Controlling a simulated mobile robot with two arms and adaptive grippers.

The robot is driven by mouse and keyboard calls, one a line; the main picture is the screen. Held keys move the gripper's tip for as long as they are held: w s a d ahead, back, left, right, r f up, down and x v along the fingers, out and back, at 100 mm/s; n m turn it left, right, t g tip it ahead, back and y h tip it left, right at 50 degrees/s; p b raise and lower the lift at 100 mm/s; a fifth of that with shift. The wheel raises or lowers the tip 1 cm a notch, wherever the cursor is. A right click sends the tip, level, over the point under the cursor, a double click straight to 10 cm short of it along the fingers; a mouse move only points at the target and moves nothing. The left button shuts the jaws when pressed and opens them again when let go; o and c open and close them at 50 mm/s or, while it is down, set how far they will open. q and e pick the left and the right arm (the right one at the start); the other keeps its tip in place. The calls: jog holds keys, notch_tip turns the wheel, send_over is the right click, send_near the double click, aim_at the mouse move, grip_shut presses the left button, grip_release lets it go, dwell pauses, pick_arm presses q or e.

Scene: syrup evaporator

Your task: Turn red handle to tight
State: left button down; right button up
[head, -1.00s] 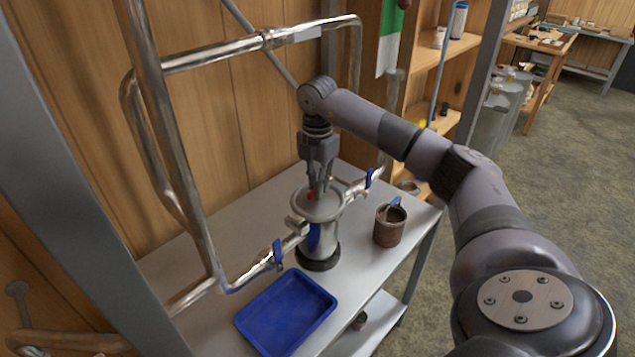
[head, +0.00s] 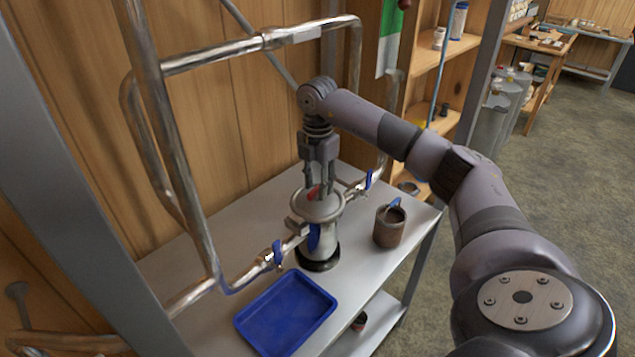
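The red handle (head: 312,194) is a small red piece on top of the metal filter canister (head: 318,208), which stands on the grey metal table. Only part of the handle shows beside my fingers. My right gripper (head: 319,192) points straight down over the canister lid, with its fingertips at the red handle. Its two fingers look close together with the handle between or beside them; I cannot tell whether they press on it. My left gripper is not in view.
A blue tray (head: 287,312) lies in front of the canister. A brown cup (head: 389,226) stands to its right. Pipes with blue valve levers (head: 277,252) run to both sides of the canister. A metal post (head: 75,190) stands at the left.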

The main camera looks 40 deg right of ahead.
jog(key=shift+r, duration=0.3)
notch_tip(320, 180, up, 11)
jog(key=shift+r, duration=0.2)
dwell(0.7)
